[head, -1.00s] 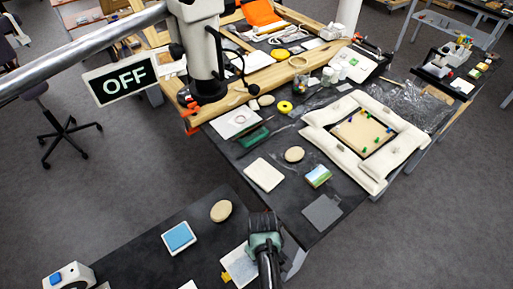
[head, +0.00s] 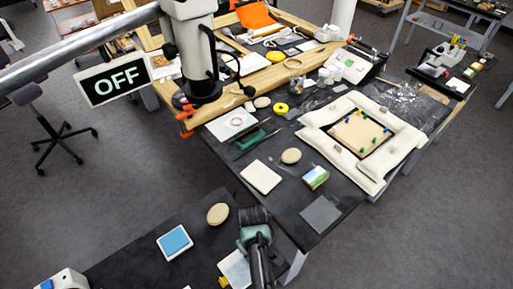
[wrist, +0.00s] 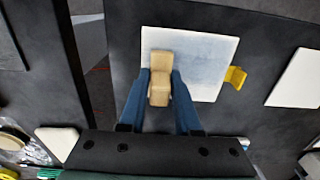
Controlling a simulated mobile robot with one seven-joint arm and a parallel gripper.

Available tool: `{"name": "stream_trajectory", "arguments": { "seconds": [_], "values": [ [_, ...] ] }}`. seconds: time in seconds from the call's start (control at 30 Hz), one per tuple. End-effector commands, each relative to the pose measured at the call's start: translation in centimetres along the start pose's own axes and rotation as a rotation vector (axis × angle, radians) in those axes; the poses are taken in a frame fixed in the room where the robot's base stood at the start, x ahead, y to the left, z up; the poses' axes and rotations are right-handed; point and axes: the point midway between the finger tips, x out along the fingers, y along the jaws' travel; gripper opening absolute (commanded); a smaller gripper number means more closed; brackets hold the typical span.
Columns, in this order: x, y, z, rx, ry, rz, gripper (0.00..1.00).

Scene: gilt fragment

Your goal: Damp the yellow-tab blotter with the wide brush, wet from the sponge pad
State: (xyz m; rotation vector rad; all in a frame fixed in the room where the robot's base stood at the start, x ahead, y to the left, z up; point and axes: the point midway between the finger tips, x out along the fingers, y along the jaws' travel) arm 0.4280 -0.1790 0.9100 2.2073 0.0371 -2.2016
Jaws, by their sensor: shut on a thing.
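My gripper (wrist: 160,92) is shut on the wide brush, whose tan wooden handle (wrist: 160,65) stands between the blue fingers in the wrist view. The bristles are hidden beneath. The brush is over the left part of the white yellow-tab blotter (wrist: 212,48); I cannot tell whether it touches. A pale blue-grey patch spreads over much of the blotter, with lighter edges. Its yellow tab (wrist: 235,77) sticks out on the right. In the head view the blotter (head: 233,268) is partly behind my arm. The blue sponge pad (head: 175,242) lies in a white tray to its left.
Another white sheet (wrist: 297,80) lies right of the blotter in the wrist view. A round tan disc (head: 217,214) lies beyond the sponge pad. A white device (head: 65,280) stands at the front left. The far table holds a cushioned frame (head: 352,135) and small items.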

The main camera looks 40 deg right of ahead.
Motion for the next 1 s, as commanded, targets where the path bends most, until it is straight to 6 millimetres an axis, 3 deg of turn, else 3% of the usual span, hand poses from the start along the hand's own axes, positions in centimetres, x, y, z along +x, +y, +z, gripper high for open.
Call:
{"name": "stream_trajectory", "arguments": {
  "seconds": [0.43, 0.83, 1.0],
  "values": [
    [0.1, 0.0, -3.6, -0.001, 0.0, 0.001, 0.0],
    [-0.2, 0.0, -3.8, -0.001, 0.0, 0.0, 0.0],
    [-1.4, 0.0, -3.8, 0.0, 0.0, 0.0, 0.0]
  ]
}}
